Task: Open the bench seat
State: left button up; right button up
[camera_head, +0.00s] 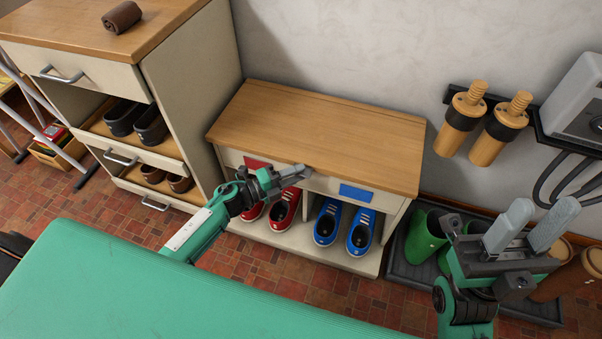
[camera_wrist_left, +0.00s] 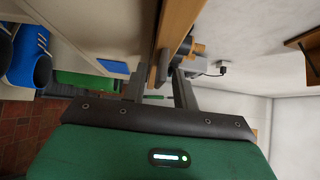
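The bench (camera_head: 318,130) has a flat wooden seat on a cream body, and the seat lies down, closed. My left gripper (camera_head: 291,175) is at the middle of the seat's front edge. In the left wrist view, its two fingers (camera_wrist_left: 160,88) are apart, with the seat's edge (camera_wrist_left: 176,28) and a dark tab (camera_wrist_left: 162,66) on it ahead of the gap. I cannot tell whether the fingers touch the tab. My right gripper (camera_head: 532,226) is open and empty, at the lower right, away from the bench.
Red shoes (camera_head: 284,208) and blue shoes (camera_head: 328,222) stand in the bench's lower cubbies. A drawer cabinet (camera_head: 195,90) stands left of the bench. Green boots (camera_head: 424,237) stand on a dark tray to the right. A green padded surface (camera_head: 150,290) fills the foreground.

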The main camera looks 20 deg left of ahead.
pick_arm(q)
jog(key=shift+x, duration=0.9)
jog(key=shift+c, duration=0.2)
grip_shut()
jog(key=shift+r+p, duration=0.25)
jog(key=shift+p, duration=0.2)
